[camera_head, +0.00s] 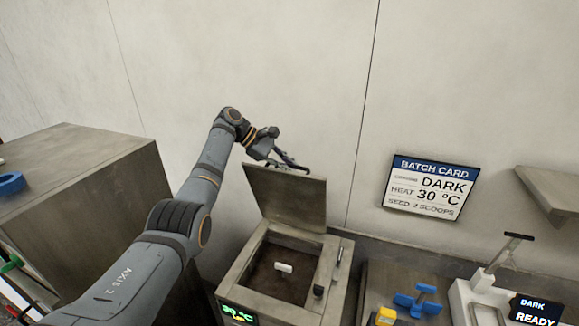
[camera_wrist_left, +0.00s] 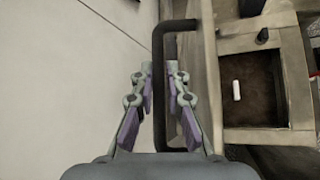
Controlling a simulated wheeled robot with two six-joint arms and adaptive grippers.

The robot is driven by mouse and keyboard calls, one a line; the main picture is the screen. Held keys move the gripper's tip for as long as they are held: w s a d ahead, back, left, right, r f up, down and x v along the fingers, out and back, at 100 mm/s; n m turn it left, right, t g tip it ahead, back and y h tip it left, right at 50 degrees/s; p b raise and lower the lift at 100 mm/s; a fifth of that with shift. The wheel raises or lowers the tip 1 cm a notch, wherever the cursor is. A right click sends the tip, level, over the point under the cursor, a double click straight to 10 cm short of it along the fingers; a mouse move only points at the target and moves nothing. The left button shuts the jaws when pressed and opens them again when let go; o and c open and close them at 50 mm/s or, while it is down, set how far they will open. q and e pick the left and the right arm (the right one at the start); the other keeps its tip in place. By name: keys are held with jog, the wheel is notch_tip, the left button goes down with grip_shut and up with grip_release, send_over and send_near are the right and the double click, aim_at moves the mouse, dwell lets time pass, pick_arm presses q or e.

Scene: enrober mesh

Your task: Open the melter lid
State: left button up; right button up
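The melter (camera_head: 338,296) is in the lower middle of the head view. Its square lid (camera_head: 290,200) stands raised at the back edge, near upright, and the opening below is uncovered. A dark bar handle (camera_head: 292,163) is on the lid's upper edge. My left gripper (camera_head: 270,146) is at this handle. In the left wrist view, the handle (camera_wrist_left: 159,110) runs between my left gripper's fingers (camera_wrist_left: 159,75), which are drawn in close on both sides of it. Some of the lid's face is hidden in the wrist view. My right gripper is out of view.
A small white piece (camera_head: 283,268) is inside the melter's dark well. A blue tool (camera_head: 417,299) and a white scale-like device (camera_head: 480,290) are to the right. A large cabinet (camera_head: 80,190) stands left. The wall with the batch card (camera_head: 431,188) is close behind the lid.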

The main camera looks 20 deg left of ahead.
pick_arm(q)
jog(key=o, duration=0.3)
jog(key=shift+w, duration=0.1)
jog(key=shift+o, duration=0.2)
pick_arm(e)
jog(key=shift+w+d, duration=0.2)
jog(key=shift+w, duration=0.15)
pick_arm(q)
jog(key=v, duration=1.2)
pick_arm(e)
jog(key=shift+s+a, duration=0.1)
pick_arm(q)
jog(key=shift+f, duration=0.15)
